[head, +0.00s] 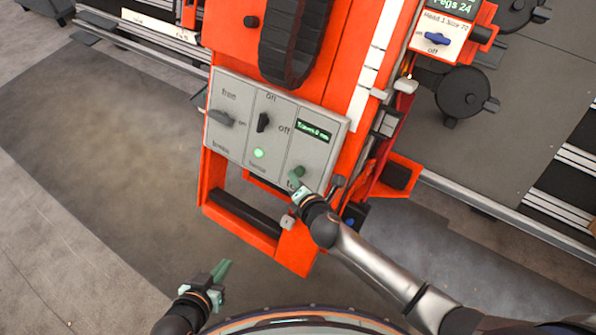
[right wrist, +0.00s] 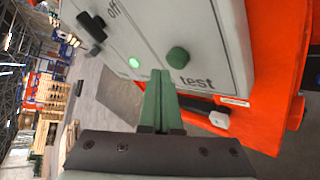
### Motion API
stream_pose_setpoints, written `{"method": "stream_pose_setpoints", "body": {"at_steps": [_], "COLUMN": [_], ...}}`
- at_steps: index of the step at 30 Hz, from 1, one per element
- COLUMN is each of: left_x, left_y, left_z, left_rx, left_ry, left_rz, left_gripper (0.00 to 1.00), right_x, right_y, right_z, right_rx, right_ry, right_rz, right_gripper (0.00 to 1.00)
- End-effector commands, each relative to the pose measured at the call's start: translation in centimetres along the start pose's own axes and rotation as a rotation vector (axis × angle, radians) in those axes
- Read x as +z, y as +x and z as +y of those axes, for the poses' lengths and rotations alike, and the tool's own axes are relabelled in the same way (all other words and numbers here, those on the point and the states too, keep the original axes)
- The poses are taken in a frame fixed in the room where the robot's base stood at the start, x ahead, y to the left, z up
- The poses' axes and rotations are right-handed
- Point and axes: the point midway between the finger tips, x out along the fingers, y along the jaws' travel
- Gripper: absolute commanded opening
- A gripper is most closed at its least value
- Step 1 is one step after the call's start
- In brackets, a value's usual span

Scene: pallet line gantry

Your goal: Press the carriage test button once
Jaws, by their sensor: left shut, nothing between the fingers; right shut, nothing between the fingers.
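The carriage test button is a round green knob (right wrist: 177,56) above the word "test" on a grey control panel (head: 228,150). The panel is on the orange carriage and also shows in the right wrist view (right wrist: 222,45). My right gripper (head: 297,177) is shut and empty, over the panel's lower right corner. In the right wrist view its green fingertips (right wrist: 160,76) appear just beside the button, with a narrow gap in the picture. Whether they touch the panel is unclear. In the head view the gripper crowds the button area. My left gripper (head: 226,265) is shut and empty, low, away from the panel.
The panel also has a lever switch (head: 221,117), a black rotary switch (head: 263,122), a lit green lamp (head: 258,153) and a small display (head: 314,130). An orange frame (head: 297,250) extends below it. Open floor (head: 100,150) lies left.

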Motion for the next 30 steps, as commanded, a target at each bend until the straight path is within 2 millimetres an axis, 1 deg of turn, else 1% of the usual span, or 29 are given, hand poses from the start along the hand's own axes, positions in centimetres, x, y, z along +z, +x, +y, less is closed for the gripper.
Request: {"method": "stream_pose_setpoints", "body": {"at_steps": [14,22,30], "left_x": [-0.02,0.0,-0.04], "left_y": [-0.01,0.03,0.02], "left_z": [0.04,0.07,0.09], "left_rx": [0.001,0.001,0.002], "left_ry": [-0.001,-0.001,-0.001], "left_rz": [0.0,0.001,0.001], "left_gripper": [0.0,0.0,0.0], "right_x": [0.02,0.41,0.44], "right_y": [0.03,0.58,0.6], "right_z": [-0.02,-0.46,-0.45], "right_rx": [0.0,-0.001,0.0], "right_ry": [0.0,0.0,0.0], "right_rz": [0.0,0.0,0.0], "right_gripper": [0.0,0.0,0.0]}}
